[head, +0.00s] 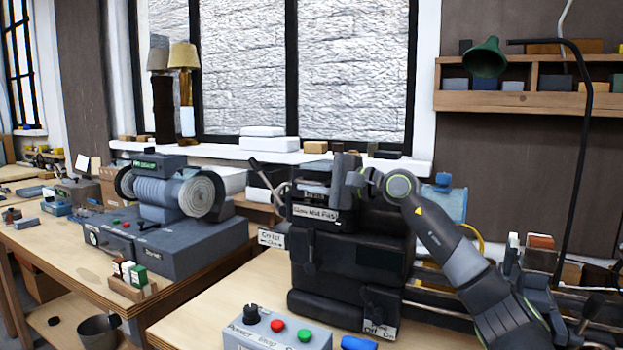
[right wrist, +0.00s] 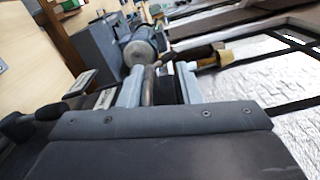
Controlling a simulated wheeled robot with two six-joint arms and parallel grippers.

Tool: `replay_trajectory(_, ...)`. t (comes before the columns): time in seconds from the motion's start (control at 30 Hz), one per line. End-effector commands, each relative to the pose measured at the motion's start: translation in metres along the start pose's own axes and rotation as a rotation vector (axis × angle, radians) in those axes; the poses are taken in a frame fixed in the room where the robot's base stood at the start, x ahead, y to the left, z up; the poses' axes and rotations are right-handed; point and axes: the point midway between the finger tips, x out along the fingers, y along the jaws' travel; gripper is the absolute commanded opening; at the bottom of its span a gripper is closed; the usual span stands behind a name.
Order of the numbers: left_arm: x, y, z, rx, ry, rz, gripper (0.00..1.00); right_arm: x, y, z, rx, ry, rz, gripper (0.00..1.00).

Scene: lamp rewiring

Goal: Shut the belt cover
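The dark machine with the belt cover (head: 330,250) stands at the centre of the head view, with white labels on its front. I cannot tell the cover's edges apart from the rest of the machine's dark top. My right gripper (head: 308,187) is at the top of the machine, pointing left, over the upper label. In the right wrist view, its two pale fingers (right wrist: 160,86) stand apart. A dark bar (right wrist: 149,86) shows between them, close to one finger; whether it is touched is unclear. My left gripper is not in view.
A grey bench grinder (head: 160,190) stands on the left bench. A control box (head: 275,332) with coloured buttons is in front of the machine. A green lamp (head: 486,58) hangs at the right. A small block rack (head: 132,285) sits on the left bench's front edge.

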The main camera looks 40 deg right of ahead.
Motion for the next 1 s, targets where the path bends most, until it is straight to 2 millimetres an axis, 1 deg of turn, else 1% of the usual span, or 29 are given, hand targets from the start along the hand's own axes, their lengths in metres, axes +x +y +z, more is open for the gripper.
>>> replay_trajectory(0.27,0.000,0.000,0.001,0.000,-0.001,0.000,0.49,0.000,-0.001,0.000,-0.003,0.001,0.000,0.31)
replay_trajectory(0.37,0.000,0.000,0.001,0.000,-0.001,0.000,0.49,0.000,-0.006,0.001,-0.004,0.000,-0.002,0.31)
replay_trajectory(0.47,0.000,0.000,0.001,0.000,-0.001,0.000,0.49,0.000,-0.017,0.004,-0.003,0.000,-0.003,0.31)
replay_trajectory(0.8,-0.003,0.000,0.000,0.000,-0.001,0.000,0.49,0.000,-0.074,0.016,-0.003,-0.001,-0.004,0.31)
replay_trajectory(0.9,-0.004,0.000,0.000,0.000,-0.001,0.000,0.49,0.001,-0.086,0.018,-0.002,0.000,-0.002,0.31)
replay_trajectory(1.0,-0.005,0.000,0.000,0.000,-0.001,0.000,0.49,0.001,-0.093,0.020,-0.002,0.000,-0.001,0.31)
